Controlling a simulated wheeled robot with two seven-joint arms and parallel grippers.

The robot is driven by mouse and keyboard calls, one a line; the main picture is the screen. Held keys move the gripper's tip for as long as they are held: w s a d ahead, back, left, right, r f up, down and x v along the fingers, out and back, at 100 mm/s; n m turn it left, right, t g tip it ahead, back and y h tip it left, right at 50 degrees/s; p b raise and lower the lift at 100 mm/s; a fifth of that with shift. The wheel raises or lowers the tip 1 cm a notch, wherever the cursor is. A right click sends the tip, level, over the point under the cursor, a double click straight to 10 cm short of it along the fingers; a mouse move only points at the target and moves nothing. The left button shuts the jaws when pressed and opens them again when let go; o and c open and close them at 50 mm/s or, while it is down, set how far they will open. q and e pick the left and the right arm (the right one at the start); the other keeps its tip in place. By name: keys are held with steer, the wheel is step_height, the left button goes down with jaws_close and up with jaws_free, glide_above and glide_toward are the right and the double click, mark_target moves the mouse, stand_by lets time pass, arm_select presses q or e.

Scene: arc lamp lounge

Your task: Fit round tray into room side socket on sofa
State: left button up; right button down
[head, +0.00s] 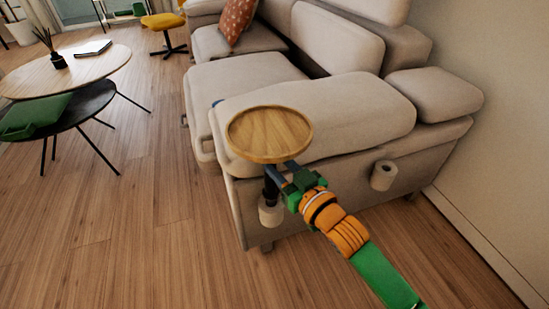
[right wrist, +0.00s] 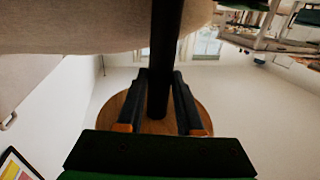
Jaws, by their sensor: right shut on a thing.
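The round wooden tray (head: 268,133) is held level at the sofa's near front corner, its disc partly covering the seat edge in the head view. My right gripper (head: 276,179) is shut on the tray's black stem below the disc. In the right wrist view the stem (right wrist: 165,60) runs between the two fingers (right wrist: 160,105), with the disc's underside (right wrist: 134,107) behind. The stem's lower end is right at the top of the room side socket (head: 270,213), a pale cylinder on the sofa's side. I cannot tell whether it is inside. My left gripper is out of view.
A second pale socket (head: 383,175) is on the same sofa (head: 350,120) side, nearer the wall (head: 500,130). A wooden coffee table (head: 85,68) and a dark lower table (head: 85,105) stand at the left. The floor (head: 120,240) in front is clear.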

steer(key=shift+f+b, duration=1.35)
steer(key=shift+f, duration=0.75)
steer(key=shift+c, duration=2.3)
jaws_free()
